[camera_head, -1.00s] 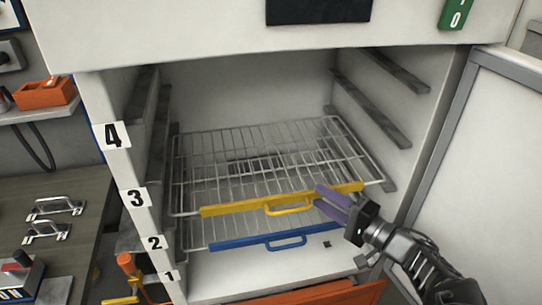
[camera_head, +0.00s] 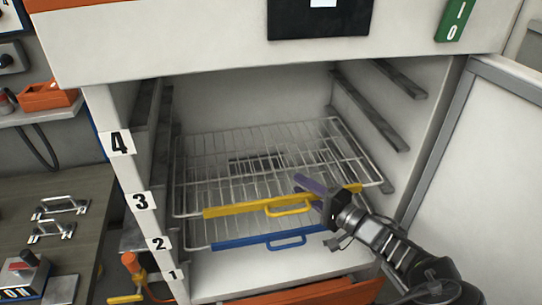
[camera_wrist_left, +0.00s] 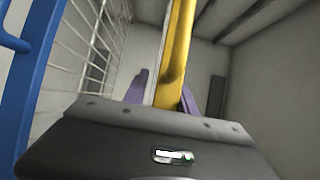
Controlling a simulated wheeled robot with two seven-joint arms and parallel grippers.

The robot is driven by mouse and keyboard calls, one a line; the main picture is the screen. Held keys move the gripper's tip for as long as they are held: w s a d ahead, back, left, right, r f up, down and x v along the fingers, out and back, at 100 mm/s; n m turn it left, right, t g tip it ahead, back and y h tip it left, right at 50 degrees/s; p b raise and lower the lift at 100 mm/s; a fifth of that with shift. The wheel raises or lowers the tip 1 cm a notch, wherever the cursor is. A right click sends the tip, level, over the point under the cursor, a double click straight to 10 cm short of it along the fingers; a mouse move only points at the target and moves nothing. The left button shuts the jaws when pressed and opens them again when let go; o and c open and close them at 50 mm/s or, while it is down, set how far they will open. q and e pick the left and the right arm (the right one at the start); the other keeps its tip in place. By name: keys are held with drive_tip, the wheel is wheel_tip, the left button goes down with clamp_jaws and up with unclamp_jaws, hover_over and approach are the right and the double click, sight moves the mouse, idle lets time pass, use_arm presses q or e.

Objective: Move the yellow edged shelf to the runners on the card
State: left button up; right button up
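The yellow-edged shelf (camera_head: 240,209) is a wire rack lying in the open cabinet, above the blue-edged shelf (camera_head: 240,243). Its front bar has a yellow handle (camera_head: 290,207). My left gripper (camera_head: 316,194) has purple fingers at the right part of the yellow edge, one above it and the other mostly hidden. In the left wrist view the yellow edge (camera_wrist_left: 178,50) runs between the two fingers (camera_wrist_left: 162,95), with a gap visible on one side. A card (camera_head: 10,12) at the top left is cut off; only part of a digit like 4 shows. My right gripper is out of view.
Labels 1 to 4 mark the cabinet's left post (camera_head: 130,170). Empty upper runners (camera_head: 370,112) show on the right wall. The open door (camera_head: 480,150) stands to the right. A bench (camera_head: 60,200) with metal handles is at the left. The space above the yellow-edged shelf is free.

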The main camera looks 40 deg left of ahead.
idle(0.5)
use_arm(q)
clamp_jaws()
idle(1.3)
